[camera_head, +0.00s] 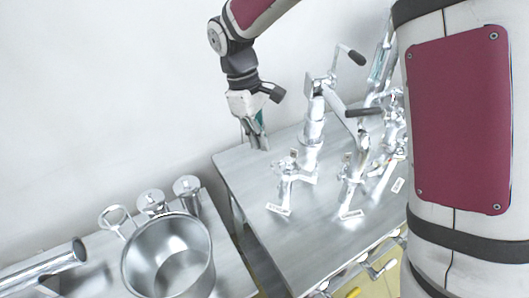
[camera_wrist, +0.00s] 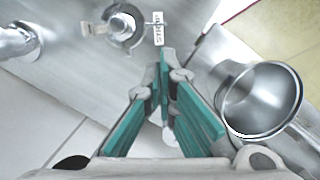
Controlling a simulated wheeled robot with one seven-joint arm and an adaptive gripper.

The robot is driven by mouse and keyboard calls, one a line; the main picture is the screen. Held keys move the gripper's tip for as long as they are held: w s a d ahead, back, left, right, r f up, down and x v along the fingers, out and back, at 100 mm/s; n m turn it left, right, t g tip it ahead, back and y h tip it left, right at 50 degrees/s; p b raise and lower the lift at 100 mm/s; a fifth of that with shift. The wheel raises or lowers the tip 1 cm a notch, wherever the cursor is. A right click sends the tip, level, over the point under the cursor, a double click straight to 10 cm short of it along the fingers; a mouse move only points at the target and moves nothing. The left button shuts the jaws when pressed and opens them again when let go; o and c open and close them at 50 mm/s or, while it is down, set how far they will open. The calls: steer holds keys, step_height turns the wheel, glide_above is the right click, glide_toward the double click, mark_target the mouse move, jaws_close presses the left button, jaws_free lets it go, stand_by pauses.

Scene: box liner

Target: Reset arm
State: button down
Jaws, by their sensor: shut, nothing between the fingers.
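My gripper (camera_head: 257,142) hangs from my arm at the top middle of the head view, pointing down by the left back corner of the right metal table (camera_head: 240,165). In the wrist view its green-padded fingers (camera_wrist: 166,62) come together at the tips with nothing between them. The gripper is shut and empty. Part of the arm runs out of the head view at the top.
Metal fixtures with cranks (camera_head: 312,125) and small clamps (camera_head: 288,178) stand on the right table. A lower left table carries a large open metal pot (camera_head: 168,240), lidded canisters (camera_head: 187,188) and a metal tube (camera_head: 50,264). The left table stands apart from the right one.

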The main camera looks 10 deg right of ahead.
steer(key=shift+r, duration=0.45)
